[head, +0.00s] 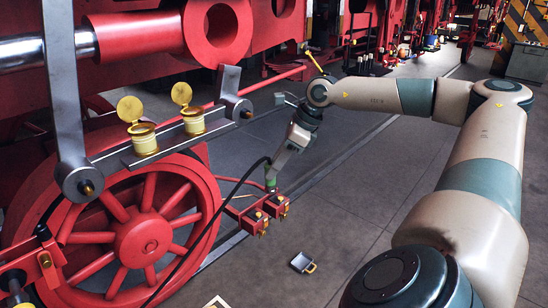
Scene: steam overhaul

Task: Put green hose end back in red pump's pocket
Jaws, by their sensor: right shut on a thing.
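The green hose end (270,182) is small and sits at the tip of my right gripper (272,174), which is shut on it. A black hose (222,204) arches beside the gripper and runs down to the lower left. The red pump (247,213), low blocks with brass fittings, is just below the gripper, beside the wheel. The hose end is over the pump's back part; I cannot tell whether it touches the pump or is in a pocket. The pocket opening cannot be made out. My left gripper is out of view.
A big red spoked wheel (142,240) and a steel rod with two brass cups (190,118) stand at the left. A small dark box with a yellow handle (302,263) lies on the floor. The grey floor (345,205) right of the pump is mostly clear.

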